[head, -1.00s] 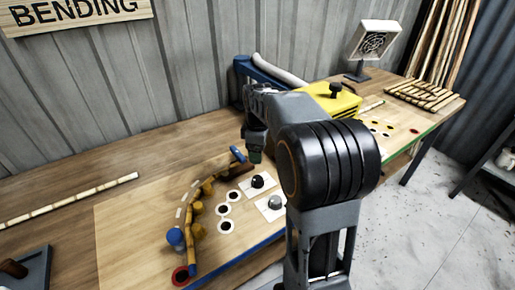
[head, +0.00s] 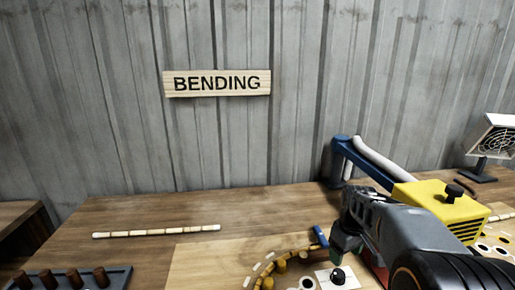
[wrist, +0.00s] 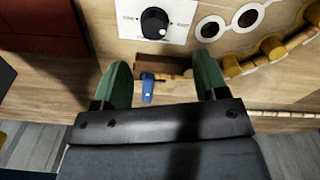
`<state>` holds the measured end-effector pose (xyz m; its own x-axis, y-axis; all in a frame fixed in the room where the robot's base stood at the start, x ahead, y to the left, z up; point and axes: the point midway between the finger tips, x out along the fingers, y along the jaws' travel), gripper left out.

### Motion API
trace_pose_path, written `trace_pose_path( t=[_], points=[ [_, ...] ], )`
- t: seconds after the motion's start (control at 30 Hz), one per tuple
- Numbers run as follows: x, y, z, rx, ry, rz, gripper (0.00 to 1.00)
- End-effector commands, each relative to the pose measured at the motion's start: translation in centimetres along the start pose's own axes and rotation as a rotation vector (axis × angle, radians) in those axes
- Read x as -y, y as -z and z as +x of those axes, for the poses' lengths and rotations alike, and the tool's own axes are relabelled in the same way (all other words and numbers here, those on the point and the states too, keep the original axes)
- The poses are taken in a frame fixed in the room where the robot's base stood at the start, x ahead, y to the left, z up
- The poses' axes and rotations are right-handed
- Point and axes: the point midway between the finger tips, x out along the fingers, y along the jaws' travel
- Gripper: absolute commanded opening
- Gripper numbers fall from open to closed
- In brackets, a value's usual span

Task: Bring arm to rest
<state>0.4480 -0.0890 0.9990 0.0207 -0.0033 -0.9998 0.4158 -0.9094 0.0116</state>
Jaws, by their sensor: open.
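My gripper (wrist: 164,82) shows in the wrist view with its two green fingers spread apart and nothing between them. It hangs above the bending board (wrist: 180,45). A small blue piece (wrist: 148,88) shows below, between the fingers in the picture. In the head view my arm comes in from the lower right, and the gripper end (head: 345,240) is partly hidden by the arm. The curved rattan strip (head: 275,263) lies against yellow-brown pegs on the board, left of my gripper. A black knob (head: 338,276) on a white plate sits just below the gripper in the picture.
A straight rattan pole (head: 157,231) lies on the table to the left. A dark rack with brown pegs (head: 72,279) stands at the lower left. A yellow box (head: 440,205) and a blue arm with a pale hose (head: 362,160) stand right of and behind my gripper.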

Motion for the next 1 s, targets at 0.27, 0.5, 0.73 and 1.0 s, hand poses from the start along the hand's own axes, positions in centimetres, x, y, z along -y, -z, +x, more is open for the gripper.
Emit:
trace_pose_path(
  t=[0.27,0.5,0.73,1.0],
  points=[
    [8.8,-5.9,-0.6,-0.136,-0.039,0.454,0.67],
    [13.1,-9.1,-1.3,-0.233,-0.046,0.46,0.67],
    [14.2,-9.3,-2.8,-0.291,-0.054,0.422,0.67],
    [14.3,-9.2,-2.8,-0.291,-0.053,0.417,0.67]
  ],
)
